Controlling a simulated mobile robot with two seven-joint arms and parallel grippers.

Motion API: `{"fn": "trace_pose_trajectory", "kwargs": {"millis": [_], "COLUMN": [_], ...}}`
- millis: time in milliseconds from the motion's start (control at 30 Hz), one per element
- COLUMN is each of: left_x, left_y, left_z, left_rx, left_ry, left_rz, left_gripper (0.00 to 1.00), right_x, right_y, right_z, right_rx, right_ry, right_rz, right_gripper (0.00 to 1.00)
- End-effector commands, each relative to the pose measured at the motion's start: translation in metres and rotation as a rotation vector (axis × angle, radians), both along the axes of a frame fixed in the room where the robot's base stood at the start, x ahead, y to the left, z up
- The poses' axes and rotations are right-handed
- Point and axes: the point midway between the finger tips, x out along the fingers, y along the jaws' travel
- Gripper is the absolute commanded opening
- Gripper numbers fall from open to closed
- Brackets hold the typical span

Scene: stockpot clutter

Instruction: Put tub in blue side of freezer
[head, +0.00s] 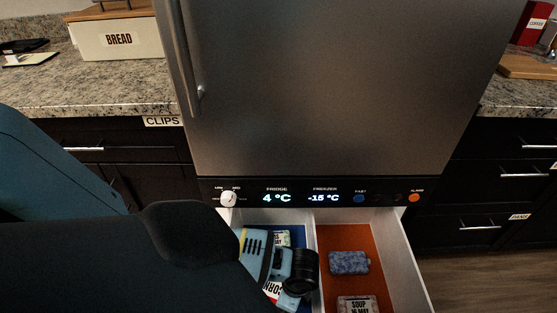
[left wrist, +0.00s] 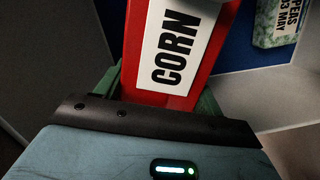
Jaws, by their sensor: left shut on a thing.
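My left gripper (head: 280,290) reaches down into the left, blue-floored side of the open freezer drawer. It is shut on a red container labelled CORN (left wrist: 180,45), which also shows partly behind the gripper in the head view (head: 271,289). The blue floor (left wrist: 240,45) lies beyond the container in the left wrist view. Whether the container touches that floor I cannot tell. My right gripper is not in view.
A PEAS packet (left wrist: 278,22) lies at the back of the blue side. A white divider separates it from the orange side (head: 340,237), which holds a blue-grey frosty packet (head: 349,262) and a SOUP item (head: 358,304). The fridge door (head: 330,90) is shut above.

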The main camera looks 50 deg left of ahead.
Motion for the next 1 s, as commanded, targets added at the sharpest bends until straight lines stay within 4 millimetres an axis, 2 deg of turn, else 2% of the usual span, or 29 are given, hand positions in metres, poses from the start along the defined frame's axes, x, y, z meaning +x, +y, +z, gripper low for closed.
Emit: {"fn": "trace_pose_trajectory", "kwargs": {"millis": [167, 500, 833, 1000], "left_x": [0.0, -0.001, 0.001, 0.0], "left_y": [0.0, 0.0, 0.0, 0.0], "left_z": [-0.003, -0.055, -0.065, -0.086], "left_rx": [0.0, 0.0, 0.0, 0.001], "left_ry": [-0.001, 0.001, -0.001, 0.001], "left_rz": [-0.002, -0.001, -0.001, -0.001], "left_gripper": [0.45, 0.45, 0.45, 0.45], "right_x": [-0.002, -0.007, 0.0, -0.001], "right_y": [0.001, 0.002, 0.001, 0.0], "right_z": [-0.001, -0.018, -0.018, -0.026], "right_rx": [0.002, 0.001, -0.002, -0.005], "right_ry": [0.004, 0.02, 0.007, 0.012], "right_rz": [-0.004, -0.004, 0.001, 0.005], "right_gripper": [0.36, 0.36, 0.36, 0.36]}}
